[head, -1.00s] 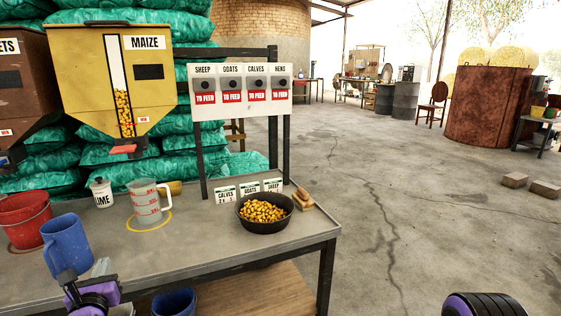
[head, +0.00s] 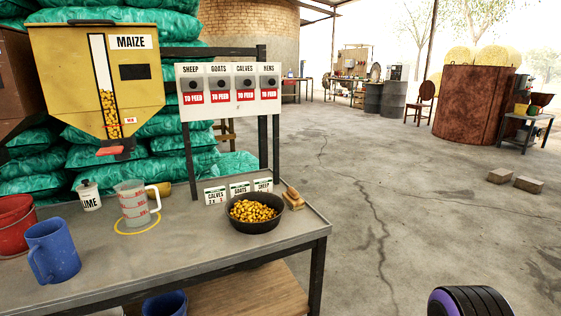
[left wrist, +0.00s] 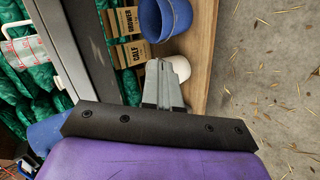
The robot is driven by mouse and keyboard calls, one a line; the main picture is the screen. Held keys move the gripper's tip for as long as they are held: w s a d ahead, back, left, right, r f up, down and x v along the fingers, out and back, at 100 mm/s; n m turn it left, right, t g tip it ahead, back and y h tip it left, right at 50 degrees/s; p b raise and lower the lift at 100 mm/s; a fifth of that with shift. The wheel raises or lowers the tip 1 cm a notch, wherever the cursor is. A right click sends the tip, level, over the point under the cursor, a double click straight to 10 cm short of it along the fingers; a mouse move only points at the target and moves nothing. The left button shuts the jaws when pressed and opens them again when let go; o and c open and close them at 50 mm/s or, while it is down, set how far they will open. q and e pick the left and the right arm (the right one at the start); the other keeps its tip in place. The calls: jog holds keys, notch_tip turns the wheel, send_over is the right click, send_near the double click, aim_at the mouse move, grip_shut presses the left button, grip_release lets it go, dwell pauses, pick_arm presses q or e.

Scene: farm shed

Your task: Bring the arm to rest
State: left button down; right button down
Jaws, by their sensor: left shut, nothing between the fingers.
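My left gripper (left wrist: 163,80) shows in the left wrist view with its grey fingers together and nothing between them. It is out of the head view. In the wrist view it points past the table's dark edge (left wrist: 80,60), over the wooden lower shelf (left wrist: 203,50). A purple and black part of my own arm shows at the bottom right of the head view. My right gripper is in neither view.
The grey table (head: 190,255) carries a blue jug (head: 55,250), a clear measuring jug (head: 133,203) in a yellow ring and a dark bowl of maize (head: 256,225).

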pick_arm(q)
jog(key=s+d+f+m+g, duration=0.2)
jog(key=s+f+m+g, duration=0.35)
jog(key=s, duration=0.75)
jog(key=s+d+f+m+g, duration=0.2)
jog(key=s+f+m, duration=0.5)
jog(key=s+f, duration=0.5)
notch_tip(320, 180, up, 20)
jog(key=p, duration=1.9)
jog(key=shift+a+r, duration=0.15)
jog(key=shift+a, duration=0.05)
